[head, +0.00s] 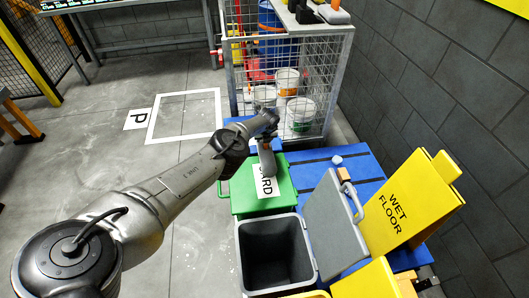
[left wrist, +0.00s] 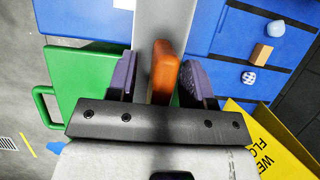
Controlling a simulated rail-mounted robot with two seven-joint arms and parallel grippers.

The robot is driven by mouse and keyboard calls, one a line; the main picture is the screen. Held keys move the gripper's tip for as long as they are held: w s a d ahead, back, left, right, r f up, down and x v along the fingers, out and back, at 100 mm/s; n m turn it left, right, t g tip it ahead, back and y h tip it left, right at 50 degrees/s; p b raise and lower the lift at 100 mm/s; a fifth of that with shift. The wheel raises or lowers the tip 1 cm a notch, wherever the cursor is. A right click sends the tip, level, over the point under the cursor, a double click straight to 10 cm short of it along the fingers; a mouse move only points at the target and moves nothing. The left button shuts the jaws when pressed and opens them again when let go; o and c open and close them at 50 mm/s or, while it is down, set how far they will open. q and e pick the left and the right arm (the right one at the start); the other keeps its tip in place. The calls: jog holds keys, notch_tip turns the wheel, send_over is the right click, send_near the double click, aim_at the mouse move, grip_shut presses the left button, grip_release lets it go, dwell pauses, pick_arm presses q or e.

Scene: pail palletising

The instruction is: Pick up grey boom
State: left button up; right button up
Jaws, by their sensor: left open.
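A long grey piece, taken as the grey boom (left wrist: 165,20), runs down from the top of the left wrist view. An orange block-like part (left wrist: 163,72) stands at its near end, between my fingers. In the head view, a small grey body (head: 267,160) shows below my left wrist, over the green bin. My left gripper (left wrist: 163,78) is open, with a dark purple finger on each side of the orange part. I cannot tell whether the fingers touch it. In the head view the left gripper (head: 266,140) is small and partly hidden by the arm. My right gripper is not in view.
A green bin (head: 242,198) labelled CARD stands beside an open grey bin (head: 272,262) with a raised grey lid (head: 332,215). A yellow WET FLOOR sign (head: 408,205) stands right. A blue surface (head: 365,170) holds small items. A wire cage (head: 320,65) stands behind.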

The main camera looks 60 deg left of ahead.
pick_arm(q)
jog(key=shift+c, duration=0.5)
grip_shut()
